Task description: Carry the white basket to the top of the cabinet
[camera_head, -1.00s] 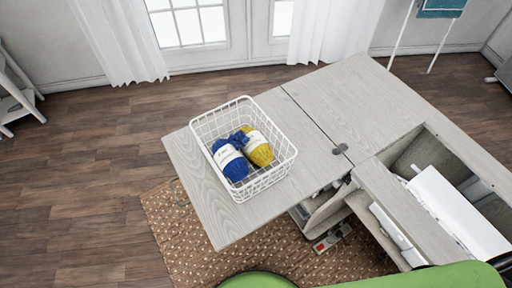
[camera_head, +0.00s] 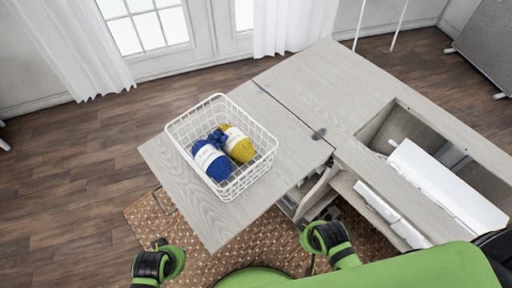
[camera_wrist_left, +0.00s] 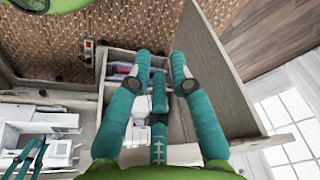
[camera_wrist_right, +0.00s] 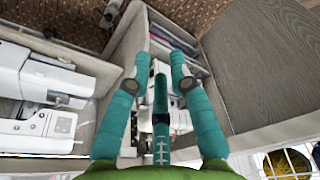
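The white wire basket (camera_head: 247,176) stands upright on the left leaf (camera_head: 213,218) of the pale grey wooden cabinet (camera_head: 337,85). It holds a blue yarn ball (camera_head: 213,162) and a yellow yarn ball (camera_head: 238,146). Part of the basket also shows at the lower right of the right wrist view (camera_wrist_right: 268,163). In the left wrist view my left gripper (camera_wrist_left: 160,58) has its teal fingers apart and nothing between them. In the right wrist view my right gripper (camera_wrist_right: 160,60) is likewise open and empty. Both arms are in front of the leaf, apart from the basket.
Open storage sits below the leaf. The cabinet's rear top surface is clear.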

